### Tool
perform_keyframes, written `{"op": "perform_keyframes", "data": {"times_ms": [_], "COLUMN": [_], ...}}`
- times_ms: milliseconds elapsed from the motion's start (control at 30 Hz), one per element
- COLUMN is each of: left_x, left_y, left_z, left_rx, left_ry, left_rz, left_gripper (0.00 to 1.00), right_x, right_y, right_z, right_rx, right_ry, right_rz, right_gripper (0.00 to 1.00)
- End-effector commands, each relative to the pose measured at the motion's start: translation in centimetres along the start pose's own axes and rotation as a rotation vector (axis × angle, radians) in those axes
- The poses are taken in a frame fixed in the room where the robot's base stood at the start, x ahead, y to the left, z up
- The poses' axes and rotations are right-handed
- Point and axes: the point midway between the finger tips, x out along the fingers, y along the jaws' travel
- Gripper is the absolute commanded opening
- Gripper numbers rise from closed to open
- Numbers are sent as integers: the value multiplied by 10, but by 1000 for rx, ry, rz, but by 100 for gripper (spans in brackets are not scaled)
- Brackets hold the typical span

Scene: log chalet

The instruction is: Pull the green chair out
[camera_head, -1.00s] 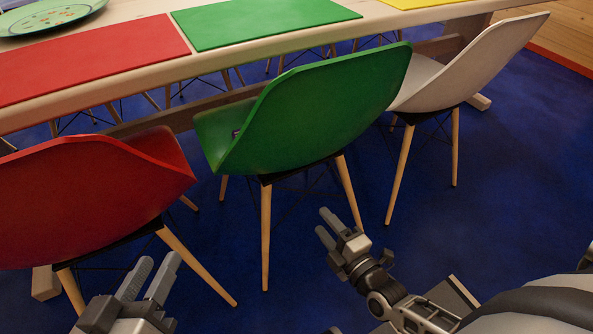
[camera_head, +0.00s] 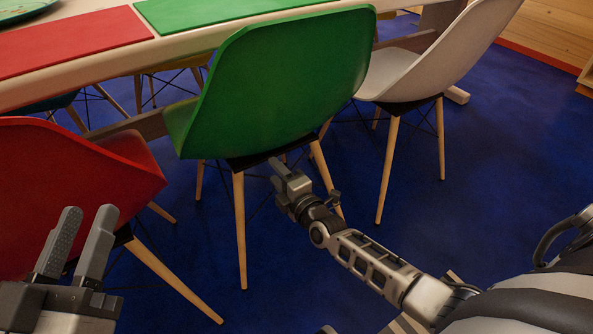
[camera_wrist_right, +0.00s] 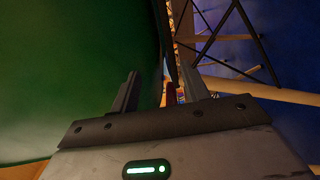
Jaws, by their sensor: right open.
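The green chair (camera_head: 285,75) stands in the middle of the head view with its back toward me and its seat at the table's edge. In the right wrist view the green shell (camera_wrist_right: 70,80) fills the left side, close beside the open fingers (camera_wrist_right: 160,85). I cannot tell whether they touch it. My left gripper (camera_head: 87,215) is open and empty in front of the red chair.
A red chair (camera_head: 60,190) stands at left and a white chair (camera_head: 425,70) at right, both close to the green one. The table (camera_head: 185,44) carries red (camera_head: 70,40) and green (camera_head: 190,12) mats. Blue floor (camera_head: 500,150) is clear at right.

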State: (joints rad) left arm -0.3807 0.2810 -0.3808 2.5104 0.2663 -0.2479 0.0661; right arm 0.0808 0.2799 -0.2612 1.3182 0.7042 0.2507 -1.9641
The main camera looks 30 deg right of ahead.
Motion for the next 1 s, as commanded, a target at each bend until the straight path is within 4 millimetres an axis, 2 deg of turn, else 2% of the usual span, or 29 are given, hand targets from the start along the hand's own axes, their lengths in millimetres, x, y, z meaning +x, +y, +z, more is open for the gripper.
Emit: {"op": "perform_keyframes", "data": {"times_ms": [100, 367, 533, 567, 1000], "left_x": [1, 2, 2, 2, 2], "left_y": [0, 0, 0, 0, 0], "left_z": [-4, -5, -5, -5, -5], "left_rx": [29, 34, 34, 34, 33], "left_ry": [26, 31, 31, 31, 30], "left_rz": [8, 9, 9, 9, 9], "left_gripper": [36, 36, 36, 36, 36], "right_x": [10, 11, 10, 10, 9], "right_y": [4, 5, 4, 4, 2], "right_z": [1, 2, 2, 1, 0], "right_rx": [0, 1, 1, 1, 0], "right_ry": [-3, -3, -2, -2, -1], "right_rz": [9, 10, 8, 7, 4], "right_gripper": [47, 47, 3, 0, 0]}}
